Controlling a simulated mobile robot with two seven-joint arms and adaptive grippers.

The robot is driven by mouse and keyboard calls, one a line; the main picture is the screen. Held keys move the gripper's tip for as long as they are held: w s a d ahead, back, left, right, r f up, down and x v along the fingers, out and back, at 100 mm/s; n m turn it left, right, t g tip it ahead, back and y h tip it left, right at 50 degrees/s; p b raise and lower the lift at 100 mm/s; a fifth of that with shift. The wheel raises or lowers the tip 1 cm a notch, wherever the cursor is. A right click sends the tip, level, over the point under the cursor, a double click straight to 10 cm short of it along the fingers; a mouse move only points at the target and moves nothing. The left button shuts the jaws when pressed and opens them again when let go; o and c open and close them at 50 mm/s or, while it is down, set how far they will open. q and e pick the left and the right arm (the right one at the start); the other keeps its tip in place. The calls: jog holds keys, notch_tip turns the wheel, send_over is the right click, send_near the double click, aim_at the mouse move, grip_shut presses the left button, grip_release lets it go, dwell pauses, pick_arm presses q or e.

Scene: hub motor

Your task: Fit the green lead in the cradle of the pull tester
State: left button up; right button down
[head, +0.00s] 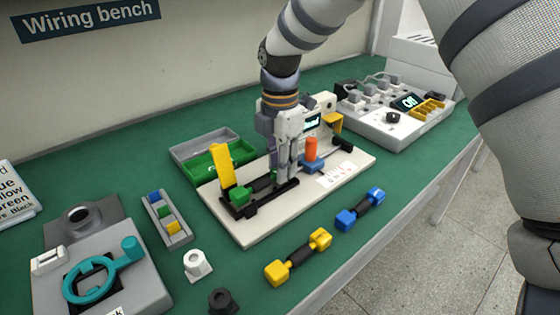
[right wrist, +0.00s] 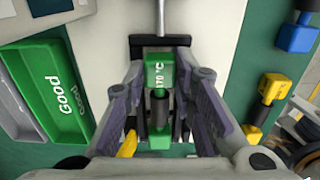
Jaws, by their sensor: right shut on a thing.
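The green lead (head: 240,197) has green end blocks and a dark middle. It lies lengthwise at the black cradle (head: 268,203) of the white pull tester (head: 255,231). My right gripper (head: 279,172) points down over the tester and hides the lead's far end. In the right wrist view my right gripper (right wrist: 161,108) is shut on the green lead (right wrist: 159,73), with a finger on each side of its dark middle. One end block lies near a black bracket (right wrist: 150,43). I cannot tell whether the lead is fully seated. My left gripper is not in view.
A yellow lever (head: 222,165) stands at the tester's left end and an orange post (head: 311,149) at its right. Yellow (head: 298,257) and blue (head: 360,210) leads lie in front. Green (head: 205,163) and grey trays lie behind. A control box (head: 390,125) stands right.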

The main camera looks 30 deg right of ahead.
jog(key=shift+f, duration=0.45)
jog(key=c, duration=1.2)
grip_release()
jog(key=shift+c, duration=0.2)
jog(key=shift+r, duration=0.1)
notch_tip(320, 180, up, 12)
